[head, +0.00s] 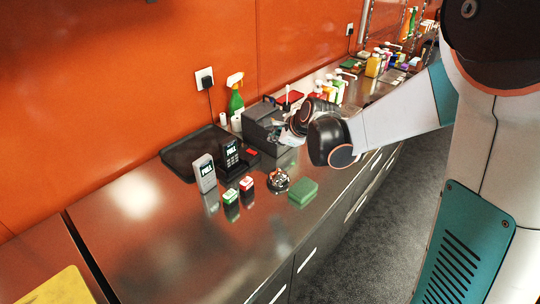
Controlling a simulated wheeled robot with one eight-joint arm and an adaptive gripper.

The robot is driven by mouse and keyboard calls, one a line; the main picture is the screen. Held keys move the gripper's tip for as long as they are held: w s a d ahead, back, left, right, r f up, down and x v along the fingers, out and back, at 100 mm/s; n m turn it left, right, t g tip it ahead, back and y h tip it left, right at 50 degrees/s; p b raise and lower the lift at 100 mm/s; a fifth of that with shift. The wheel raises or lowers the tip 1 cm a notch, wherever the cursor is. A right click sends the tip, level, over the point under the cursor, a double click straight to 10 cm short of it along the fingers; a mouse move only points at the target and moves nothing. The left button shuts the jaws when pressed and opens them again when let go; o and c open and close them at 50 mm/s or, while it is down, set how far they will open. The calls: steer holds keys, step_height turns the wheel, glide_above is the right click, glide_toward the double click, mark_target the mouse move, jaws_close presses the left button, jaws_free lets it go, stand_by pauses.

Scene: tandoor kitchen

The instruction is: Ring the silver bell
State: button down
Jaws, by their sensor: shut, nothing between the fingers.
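The silver bell (278,180) stands on the steel counter (150,225), left of a green sponge-like block (303,192) and right of two small boxes. My arm reaches in from the right. My gripper (282,140) is at the end of the arm, behind and above the bell and apart from it, in front of a dark grey machine. It is small and partly hidden by my own arm joints. It looks shut and empty.
A red box (246,184), a green box (230,197) and a grey card terminal (204,173) stand left of the bell. A black tray (190,150), a dark machine (260,128) and a green spray bottle (236,98) are behind. The front-left counter is clear.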

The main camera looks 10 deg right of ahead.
mark_target(278, 170)
steer(key=shift+w+d+f+m, duration=0.1)
steer(key=shift+w+f+m, duration=0.5)
steer(key=shift+f+m, duration=0.2)
step_height(278, 170, down, 9)
steer(key=b, duration=0.6)
steer(key=shift+r, duration=0.2)
steer(key=shift+f+b, duration=0.2)
steer(key=shift+b, duration=0.15)
stand_by(0.7)
steer(key=shift+f, duration=0.25)
steer(key=shift+f+b, duration=0.4)
steer(key=shift+b, duration=0.2)
stand_by(0.6)
steer(key=shift+r, duration=0.1)
steer(key=shift+r+p, duration=0.6)
steer(key=shift+r, duration=0.15)
